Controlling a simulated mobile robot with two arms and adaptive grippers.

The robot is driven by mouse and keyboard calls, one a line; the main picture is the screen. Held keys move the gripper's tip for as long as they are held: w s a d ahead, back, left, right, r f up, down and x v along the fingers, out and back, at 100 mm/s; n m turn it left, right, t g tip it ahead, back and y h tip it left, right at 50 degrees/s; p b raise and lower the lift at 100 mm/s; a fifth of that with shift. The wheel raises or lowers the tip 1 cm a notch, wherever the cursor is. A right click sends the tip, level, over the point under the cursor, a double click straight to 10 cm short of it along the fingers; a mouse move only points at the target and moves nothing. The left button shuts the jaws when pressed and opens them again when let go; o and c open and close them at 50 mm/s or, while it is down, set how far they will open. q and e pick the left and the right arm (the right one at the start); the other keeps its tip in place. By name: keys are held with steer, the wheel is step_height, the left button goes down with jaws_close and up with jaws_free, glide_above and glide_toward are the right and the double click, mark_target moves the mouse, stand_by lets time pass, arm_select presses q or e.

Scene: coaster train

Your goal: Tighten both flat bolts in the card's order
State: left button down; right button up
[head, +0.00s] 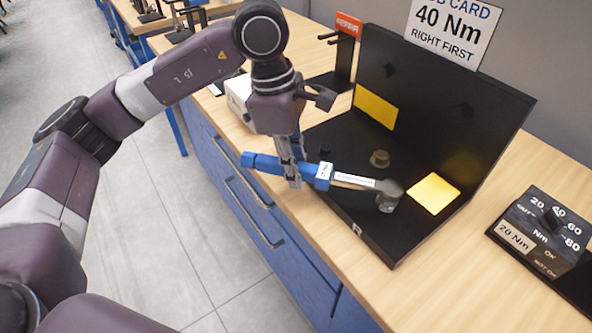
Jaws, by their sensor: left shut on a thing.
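My left gripper (290,178) is shut on the blue handle of a torque wrench (265,163), which lies nearly level over the black fixture (398,240). The wrench's grey head and socket (388,197) are over the near right part of the fixture's base, close to a yellow patch. Whether the socket sits on a bolt is hidden. The card (452,30) above the fixture reads "40 Nm, RIGHT FIRST". My right gripper is not in view.
A black box (540,235) with a dial scale and a "20 Nm" label stands at the right. The fixture's upright back wall (470,115) rises behind the bolts. A white box (240,100) and a black stand with a red sign (348,25) are behind my gripper.

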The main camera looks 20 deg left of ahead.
arm_select(q)
steer(key=shift+w+d+m, duration=0.1)
steer(key=shift+w+m, duration=0.9)
steer(key=shift+w, duration=0.4)
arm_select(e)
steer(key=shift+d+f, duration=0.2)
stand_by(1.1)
arm_select(q)
steer(key=shift+s+b, duration=0.1)
steer(key=shift+b, duration=0.2)
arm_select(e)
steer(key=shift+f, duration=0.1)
arm_select(q)
steer(key=shift+s+n, duration=0.3)
steer(key=shift+s, duration=0.05)
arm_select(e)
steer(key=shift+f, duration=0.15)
arm_select(q)
steer(key=shift+r, duration=0.15)
step_height(320, 180, up, 4)
steer(key=shift+r+p, duration=0.2)
steer(key=shift+p, duration=1)
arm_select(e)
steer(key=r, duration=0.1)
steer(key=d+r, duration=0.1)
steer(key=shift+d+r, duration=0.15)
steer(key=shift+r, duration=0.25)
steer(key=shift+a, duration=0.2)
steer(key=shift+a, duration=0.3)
